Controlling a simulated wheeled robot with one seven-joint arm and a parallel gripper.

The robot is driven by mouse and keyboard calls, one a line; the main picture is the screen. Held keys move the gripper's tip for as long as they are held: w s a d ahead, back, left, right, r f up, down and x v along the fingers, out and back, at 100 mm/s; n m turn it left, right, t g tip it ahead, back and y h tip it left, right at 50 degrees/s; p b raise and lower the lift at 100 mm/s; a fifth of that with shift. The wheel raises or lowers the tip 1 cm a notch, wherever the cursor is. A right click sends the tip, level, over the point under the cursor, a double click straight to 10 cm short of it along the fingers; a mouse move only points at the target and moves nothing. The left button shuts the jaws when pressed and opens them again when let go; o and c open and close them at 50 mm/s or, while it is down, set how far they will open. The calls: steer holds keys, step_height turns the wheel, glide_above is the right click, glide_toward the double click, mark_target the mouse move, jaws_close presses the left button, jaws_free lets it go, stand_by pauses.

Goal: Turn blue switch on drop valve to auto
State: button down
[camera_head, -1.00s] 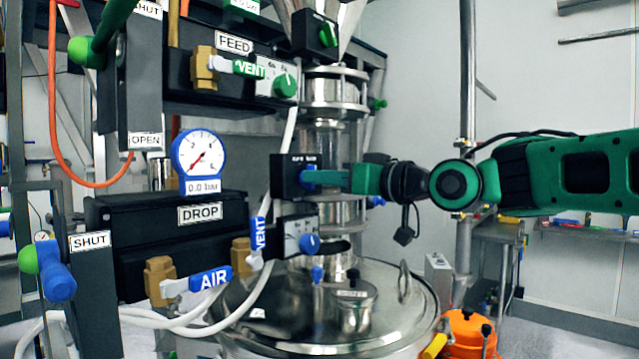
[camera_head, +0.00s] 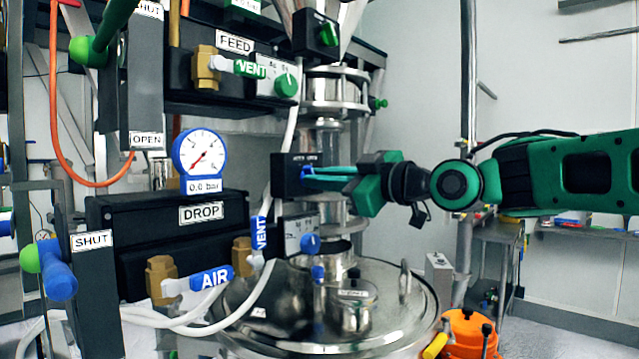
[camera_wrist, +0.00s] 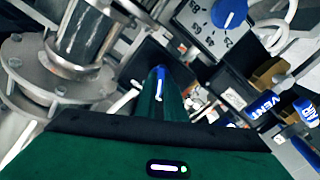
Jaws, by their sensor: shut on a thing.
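The blue switch (camera_head: 305,173) sits on the front of a small black box (camera_head: 284,178), right of the DROP valve block (camera_head: 130,212). A label along the top edge of the box is too small to read surely. My gripper (camera_head: 312,174) reaches in from the right, its green fingers shut on the blue switch. The fingers are rolled about their reaching axis and partly cover the switch. In the wrist view the blue switch (camera_wrist: 161,80) shows at the fingertips (camera_wrist: 158,88). The switch's exact pointing direction is hard to tell.
A white box with a blue knob (camera_head: 309,244) is just below. Blue VENT (camera_head: 258,233) and AIR (camera_head: 211,279) levers and a white hose are left. A green-knobbed box (camera_head: 285,85) is above. The steel vessel lid (camera_head: 390,315) lies below; right of the arm is open room.

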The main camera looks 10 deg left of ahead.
steer(key=shift+w+d+f, duration=0.25)
steer(key=shift+w+d, duration=0.05)
steer(key=shift+w, duration=0.05)
steer(key=c, duration=1.8)
jaws_free()
steer(key=shift+w, duration=0.1)
steer(key=shift+c, duration=0.2)
steer(key=shift+s+a+r, duration=0.1)
steer(key=shift+s, duration=0.1)
steer(key=v, duration=1)
steer(key=shift+s+d, duration=0.2)
steer(key=shift+d, duration=0.1)
